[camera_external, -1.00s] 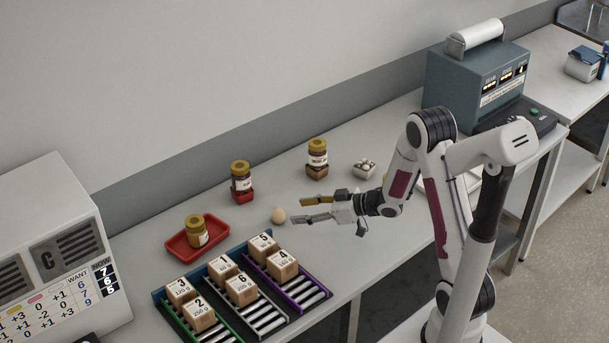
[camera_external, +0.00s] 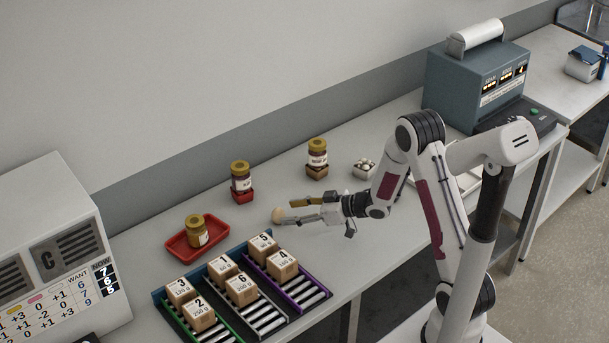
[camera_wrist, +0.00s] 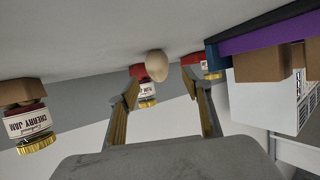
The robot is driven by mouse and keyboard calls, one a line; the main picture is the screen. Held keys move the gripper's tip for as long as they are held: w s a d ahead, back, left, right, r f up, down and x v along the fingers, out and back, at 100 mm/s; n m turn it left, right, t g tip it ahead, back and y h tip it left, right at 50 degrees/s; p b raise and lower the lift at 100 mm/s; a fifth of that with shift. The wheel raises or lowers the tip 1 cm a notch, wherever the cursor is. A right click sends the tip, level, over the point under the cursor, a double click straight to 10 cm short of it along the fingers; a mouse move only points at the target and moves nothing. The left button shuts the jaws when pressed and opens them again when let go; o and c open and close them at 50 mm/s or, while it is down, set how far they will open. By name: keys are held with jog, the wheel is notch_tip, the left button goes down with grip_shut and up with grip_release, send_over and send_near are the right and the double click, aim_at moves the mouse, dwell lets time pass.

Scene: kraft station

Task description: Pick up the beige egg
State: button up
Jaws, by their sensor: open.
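The beige egg (camera_external: 278,215) lies on the grey table, between the jars and the box racks. My gripper (camera_external: 298,209) is low over the table, its open fingers pointing left toward the egg. In the external view the near fingertip overlaps the egg's lower edge. In the wrist view the egg (camera_wrist: 157,66) appears just beyond the tips, between the two open fingers (camera_wrist: 168,98). I cannot tell whether a finger touches it. Nothing is held.
Racks with numbered boxes (camera_external: 242,287) stand in front of the egg. Jars stand on a red tray (camera_external: 177,247), a red block (camera_external: 243,197) and a brown block (camera_external: 317,173). Table left of the egg is clear.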

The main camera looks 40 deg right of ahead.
aim_at(283, 212)
jog(key=shift+x, duration=2.15)
jog(key=shift+d, duration=0.2)
jog(key=c, duration=0.9)
